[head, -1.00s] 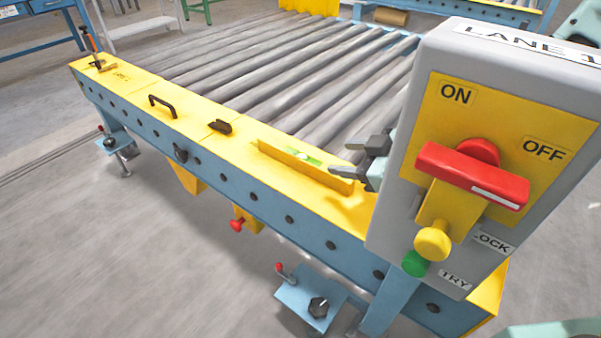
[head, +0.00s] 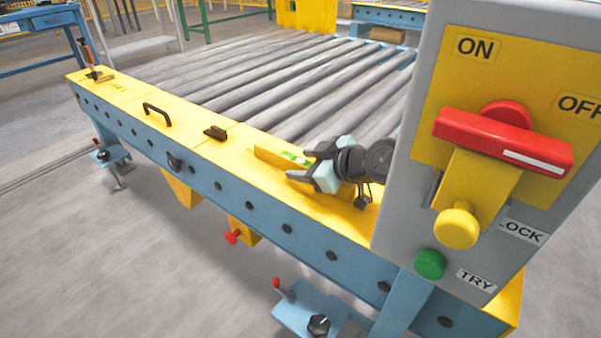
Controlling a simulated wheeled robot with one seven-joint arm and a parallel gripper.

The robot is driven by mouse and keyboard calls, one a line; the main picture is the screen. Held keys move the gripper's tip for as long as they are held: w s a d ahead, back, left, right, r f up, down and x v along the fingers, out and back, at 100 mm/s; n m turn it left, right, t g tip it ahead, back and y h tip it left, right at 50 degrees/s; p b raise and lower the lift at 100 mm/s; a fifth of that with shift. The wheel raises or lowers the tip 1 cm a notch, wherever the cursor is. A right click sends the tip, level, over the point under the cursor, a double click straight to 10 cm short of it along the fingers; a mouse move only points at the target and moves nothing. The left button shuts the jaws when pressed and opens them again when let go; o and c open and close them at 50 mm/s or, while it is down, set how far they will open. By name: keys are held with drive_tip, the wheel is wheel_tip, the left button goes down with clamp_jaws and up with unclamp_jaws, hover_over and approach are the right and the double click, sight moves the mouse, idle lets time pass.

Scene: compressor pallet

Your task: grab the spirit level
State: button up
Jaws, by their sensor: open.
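The spirit level (head: 268,156) is a yellow bar with a green vial. It lies along the yellow top of the conveyor's side rail, beside the rollers. Its right part is hidden behind my gripper. My gripper (head: 296,163) is open, with dark fingers and a pale blue-green body. It reaches in from the right, its two fingertips pointing left at the level's right part. One finger shows on the roller side and the other on the near side. I cannot tell whether either finger touches the level.
A grey switch box (head: 480,140) with a red handle stands close on the right and hides part of the arm. A black latch (head: 215,133) and a black handle (head: 157,113) stand on the rail to the left. Grey rollers (head: 300,85) lie behind.

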clamp_jaws()
